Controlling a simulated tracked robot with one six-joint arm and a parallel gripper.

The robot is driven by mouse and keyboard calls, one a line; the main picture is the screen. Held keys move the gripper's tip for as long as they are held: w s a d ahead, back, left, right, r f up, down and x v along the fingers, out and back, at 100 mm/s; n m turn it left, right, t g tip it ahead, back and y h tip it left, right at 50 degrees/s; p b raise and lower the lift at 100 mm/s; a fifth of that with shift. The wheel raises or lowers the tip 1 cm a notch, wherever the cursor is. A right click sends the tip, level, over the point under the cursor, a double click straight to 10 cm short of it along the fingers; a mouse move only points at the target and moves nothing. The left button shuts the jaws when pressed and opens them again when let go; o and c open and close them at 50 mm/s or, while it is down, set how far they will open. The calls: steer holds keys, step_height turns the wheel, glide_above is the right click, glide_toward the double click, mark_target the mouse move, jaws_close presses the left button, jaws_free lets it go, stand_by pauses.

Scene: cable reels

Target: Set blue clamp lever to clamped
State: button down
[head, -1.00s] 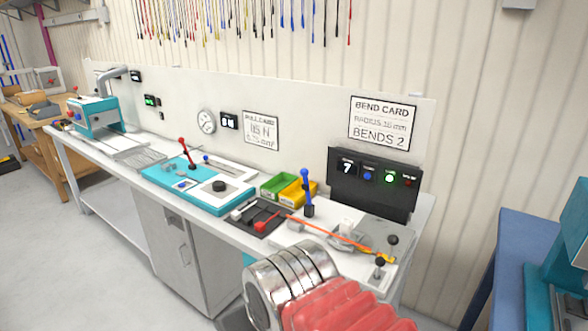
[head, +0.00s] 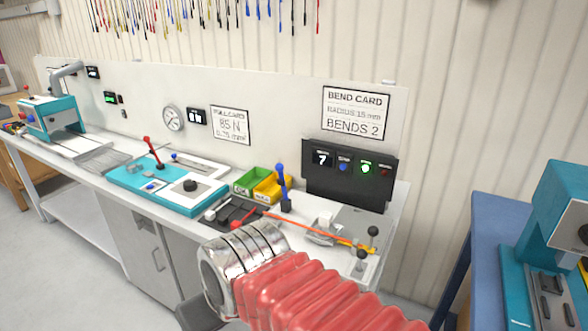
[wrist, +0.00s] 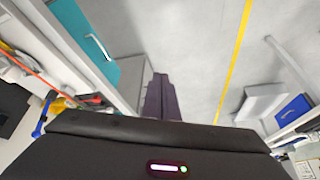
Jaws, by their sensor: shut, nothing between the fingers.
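The blue clamp lever (head: 282,183) stands nearly upright from a dark base on the white bench, in front of the black display panel. My gripper (wrist: 160,98) shows in the wrist view as two dark fingers close together, shut and empty above the grey floor. In the head view my fingers are not visible, only my arm. A blue curved piece (wrist: 41,122) at the left of the wrist view may be the lever, but I cannot tell.
An orange cable (head: 305,227) crosses the bench beside a fixture with dark knobs (head: 371,231). Green (head: 251,181) and yellow (head: 271,187) bins stand left of the lever. A blue table (head: 489,235) stands at the right, with floor between.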

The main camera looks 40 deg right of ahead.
steer(key=w+d+m+y, duration=0.3)
steer(key=w+m+y, duration=0.2)
steer(key=w, duration=0.6)
steer(key=w+d+r+m+t+y, duration=0.25)
steer(key=w+d+m, duration=0.25)
steer(key=w+d, duration=0.65)
steer(key=s+d+f+m+t+h, duration=0.1)
steer(key=d+m+t+h, duration=0.2)
steer(key=d, duration=1.4)
steer(key=s+d+f+m+t+h, duration=0.1)
steer(key=d+m+t+h, duration=0.2)
steer(key=d, duration=1.5)
steer(key=m+t, duration=0.1)
steer(key=t, duration=0.3)
steer(key=shift+s+d+f+m, duration=0.15)
steer(key=shift+s+f+m, duration=0.05)
steer(key=shift+s+m, duration=0.15)
glide_above(283, 183)
steer(key=s+d, duration=0.2)
steer(key=d, duration=0.1)
steer(key=shift+s+a, duration=0.1)
steer(key=shift+a, duration=0.1)
